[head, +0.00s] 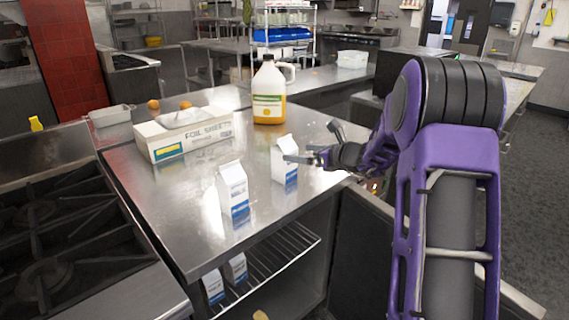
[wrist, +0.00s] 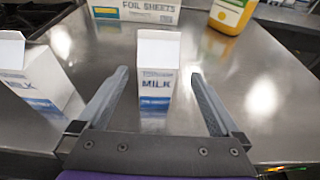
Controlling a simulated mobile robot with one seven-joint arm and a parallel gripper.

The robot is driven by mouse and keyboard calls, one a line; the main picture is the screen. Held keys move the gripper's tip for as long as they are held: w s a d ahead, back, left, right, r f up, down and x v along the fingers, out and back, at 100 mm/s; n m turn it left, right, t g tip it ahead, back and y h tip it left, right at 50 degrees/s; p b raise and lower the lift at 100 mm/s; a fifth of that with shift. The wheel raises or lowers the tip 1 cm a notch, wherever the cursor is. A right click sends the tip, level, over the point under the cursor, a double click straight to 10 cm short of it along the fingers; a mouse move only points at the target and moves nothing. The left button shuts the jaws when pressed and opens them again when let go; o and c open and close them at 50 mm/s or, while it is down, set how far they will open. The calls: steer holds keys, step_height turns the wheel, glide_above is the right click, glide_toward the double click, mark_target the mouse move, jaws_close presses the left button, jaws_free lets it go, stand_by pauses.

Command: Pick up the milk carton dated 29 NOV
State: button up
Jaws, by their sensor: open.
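Two white milk cartons with blue bands stand upright on the steel table. The nearer-left one (head: 232,190) also shows at the left of the wrist view (wrist: 38,75). The other carton (head: 280,160) is centred in the wrist view (wrist: 157,82), with "MILK" on its face. No date is readable on either. My gripper (head: 311,142) is open, with its fingers (wrist: 160,73) on either side of the centred carton in the wrist view. Two more cartons (head: 213,286) (head: 238,268) show below the tabletop.
A foil sheets box (head: 185,138) and a jug of orange liquid (head: 268,95) stand farther back on the table. A stove (head: 60,235) is at the left. A wire rack (head: 275,262) is below the tabletop.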

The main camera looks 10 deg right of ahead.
steer(key=x, duration=0.2)
steer(key=shift+w+a+f, duration=0.1)
steer(key=shift+w+a, duration=0.05)
steer(key=shift+w, duration=0.05)
steer(key=x, duration=0.4)
steer(key=shift+s+a+f, duration=0.1)
steer(key=shift+a+f, duration=0.15)
steer(key=shift+f, duration=0.2)
steer(key=shift+w+a, duration=0.2)
steer(key=shift+w, duration=0.15)
jaws_close()
